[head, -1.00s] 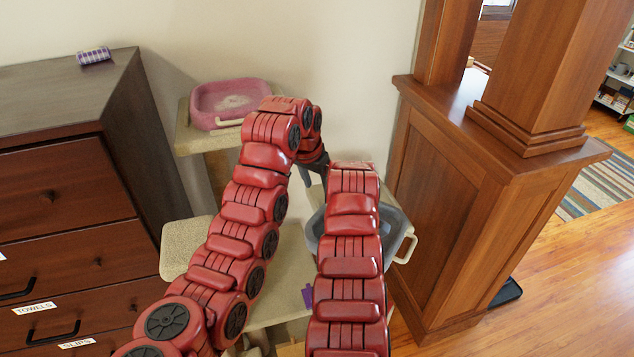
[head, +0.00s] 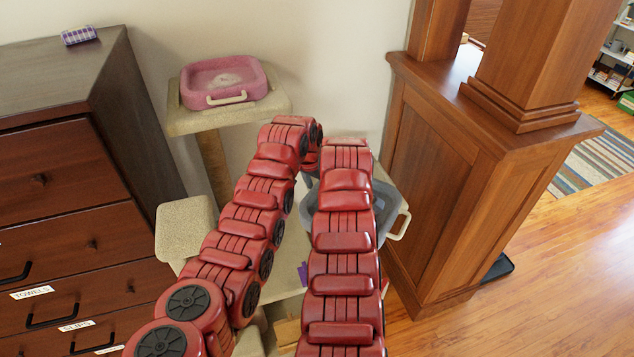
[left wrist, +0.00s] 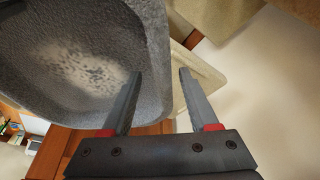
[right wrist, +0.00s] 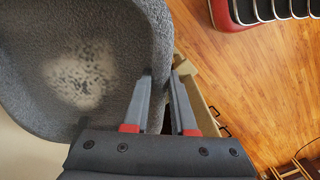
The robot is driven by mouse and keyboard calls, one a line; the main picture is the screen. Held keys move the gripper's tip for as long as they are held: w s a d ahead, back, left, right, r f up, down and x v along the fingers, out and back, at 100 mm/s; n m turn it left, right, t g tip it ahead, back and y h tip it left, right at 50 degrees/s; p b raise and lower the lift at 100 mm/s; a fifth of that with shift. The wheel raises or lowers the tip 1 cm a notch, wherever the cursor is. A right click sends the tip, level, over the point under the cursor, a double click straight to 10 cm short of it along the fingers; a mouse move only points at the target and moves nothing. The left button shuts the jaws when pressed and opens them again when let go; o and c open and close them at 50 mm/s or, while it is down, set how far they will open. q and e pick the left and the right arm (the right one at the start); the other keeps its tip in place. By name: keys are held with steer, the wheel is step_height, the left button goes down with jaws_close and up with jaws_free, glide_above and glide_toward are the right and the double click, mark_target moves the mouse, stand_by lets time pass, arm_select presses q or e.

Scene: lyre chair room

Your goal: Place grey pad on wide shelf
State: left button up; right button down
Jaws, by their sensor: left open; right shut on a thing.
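The grey pad (head: 385,218) is a fuzzy, raised-rim bed with a pale handle, partly hidden behind my right arm in the head view. It also fills the left of the left wrist view (left wrist: 75,70) and of the right wrist view (right wrist: 85,65). My right gripper (right wrist: 160,73) is shut on the pad's rim. My left gripper (left wrist: 160,74) is open at the opposite side of the pad, one finger on each side of its wall. A beige shelf (head: 284,278) lies below my arms, mostly hidden; I cannot tell its full width.
A pink pad (head: 222,82) sits on the high beige platform (head: 188,120). A smaller beige block (head: 183,228) stands lower left. A dark drawer chest (head: 60,180) is at left and a wooden half-wall (head: 435,175) at right. Open floor (head: 540,300) is front right.

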arm_select(q)
steer(key=shift+d, duration=0.1)
jaws_close()
arm_select(e)
steer(key=c, duration=0.7)
jaws_free()
steer(key=shift+o, duration=0.2)
